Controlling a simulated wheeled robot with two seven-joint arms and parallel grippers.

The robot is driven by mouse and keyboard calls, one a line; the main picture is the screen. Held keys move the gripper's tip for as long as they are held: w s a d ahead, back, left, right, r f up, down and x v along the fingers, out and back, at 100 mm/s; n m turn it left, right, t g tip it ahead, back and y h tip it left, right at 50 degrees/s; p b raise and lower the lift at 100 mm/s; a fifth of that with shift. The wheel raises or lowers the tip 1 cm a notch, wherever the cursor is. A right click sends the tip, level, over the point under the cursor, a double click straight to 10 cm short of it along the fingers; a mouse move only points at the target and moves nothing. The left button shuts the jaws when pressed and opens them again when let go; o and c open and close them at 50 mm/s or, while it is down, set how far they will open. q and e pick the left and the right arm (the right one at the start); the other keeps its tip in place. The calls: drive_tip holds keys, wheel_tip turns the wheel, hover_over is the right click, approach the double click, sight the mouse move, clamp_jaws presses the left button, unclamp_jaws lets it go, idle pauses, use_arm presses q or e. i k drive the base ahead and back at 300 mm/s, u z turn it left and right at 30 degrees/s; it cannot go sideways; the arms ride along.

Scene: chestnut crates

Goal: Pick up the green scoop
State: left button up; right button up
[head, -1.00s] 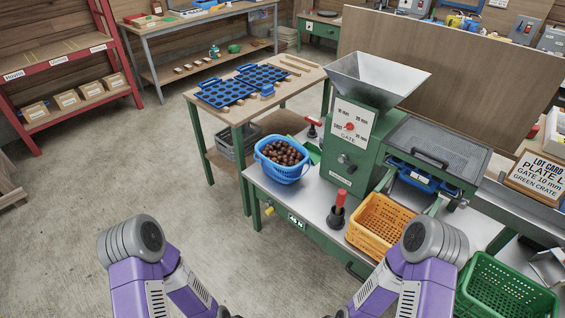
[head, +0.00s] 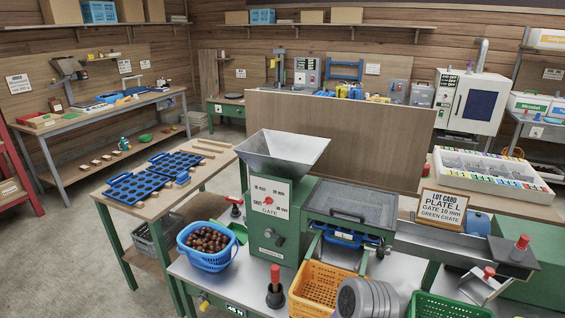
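A green piece (head: 239,231) that may be the scoop lies on the metal bench just behind the blue basket (head: 207,259) of chestnuts. The basket and the green machine hide part of it, so its shape is unclear. Another small green object (head: 146,138) lies on the lower shelf of the back-left table; it is too small to identify. Neither gripper shows in the head view.
The green machine (head: 270,215) with its steel hopper (head: 283,152) stands beside the basket. A yellow crate (head: 318,288) and a green crate (head: 447,306) are in front. A red-handled tool (head: 275,285) stands near the bench edge. A wooden panel (head: 340,135) rises behind.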

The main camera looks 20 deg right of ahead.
sight(240, 231)
drive_tip(key=u, duration=0.2)
drive_tip(key=k, duration=0.3)
drive_tip(key=u, duration=2.4)
drive_tip(key=i, duration=0.15)
drive_tip(key=z, duration=0.8)
drive_tip(key=i, duration=1.95)
drive_tip(key=z, duration=0.75)
drive_tip(key=i, duration=1.2)
drive_tip(key=z, duration=1.25)
